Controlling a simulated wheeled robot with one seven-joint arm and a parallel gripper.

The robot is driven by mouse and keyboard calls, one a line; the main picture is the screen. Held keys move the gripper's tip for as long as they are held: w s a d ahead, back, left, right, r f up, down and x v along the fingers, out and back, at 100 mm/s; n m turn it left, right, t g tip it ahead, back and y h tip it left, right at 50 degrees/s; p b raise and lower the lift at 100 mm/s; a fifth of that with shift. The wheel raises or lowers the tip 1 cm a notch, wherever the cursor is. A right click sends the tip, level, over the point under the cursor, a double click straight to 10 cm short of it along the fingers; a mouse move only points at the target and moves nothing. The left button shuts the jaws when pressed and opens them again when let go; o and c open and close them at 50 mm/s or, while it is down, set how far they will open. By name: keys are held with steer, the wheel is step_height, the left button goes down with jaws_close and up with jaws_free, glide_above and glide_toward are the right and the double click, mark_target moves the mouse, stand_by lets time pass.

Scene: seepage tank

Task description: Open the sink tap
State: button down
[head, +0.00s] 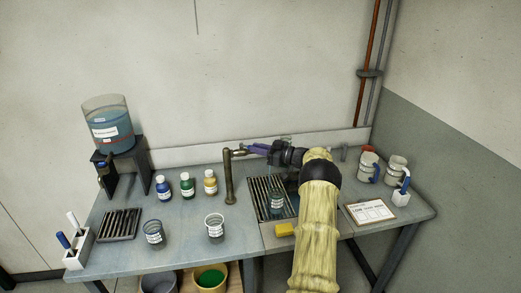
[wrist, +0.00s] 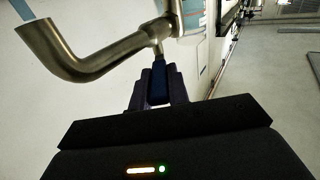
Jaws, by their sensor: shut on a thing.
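The sink tap (head: 229,178) is a bent brass-coloured pipe at the back of the bench in the head view. In the wrist view the metal tap pipe (wrist: 100,62) curves across the top left, with a short stem leading to a dark blue lever (wrist: 158,80). My gripper (wrist: 158,92) is shut on this lever, its purple fingers on both sides of it. In the head view my gripper (head: 256,148) reaches the tap from the right; the lever is mostly hidden there. A drain grating (head: 258,197) lies in the bench below my gripper.
A clear labelled cup (head: 277,205) stands on the grating. A yellow sponge (head: 285,230) and a clipboard (head: 370,212) lie near my arm. Several small bottles (head: 187,186), two cups (head: 215,227) and a blue-filled tank (head: 108,128) are at left.

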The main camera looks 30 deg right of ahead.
steer(key=shift+r, duration=0.2)
steer(key=c, duration=1.3)
jaws_free()
steer(key=shift+a, duration=0.1)
steer(key=shift+c, duration=0.2)
steer(key=shift+f, duration=0.1)
steer(key=shift+s, duration=0.1)
steer(key=shift+s+d+f, duration=0.1)
steer(key=shift+s+d, duration=0.15)
steer(key=shift+d, duration=0.05)
steer(key=b+v, duration=0.4)
steer(key=v, duration=1.2)
steer(key=shift+s+d+b, duration=0.15)
steer(key=shift+s+b, duration=0.05)
steer(key=shift+b, duration=0.2)
steer(key=shift+w, duration=0.1)
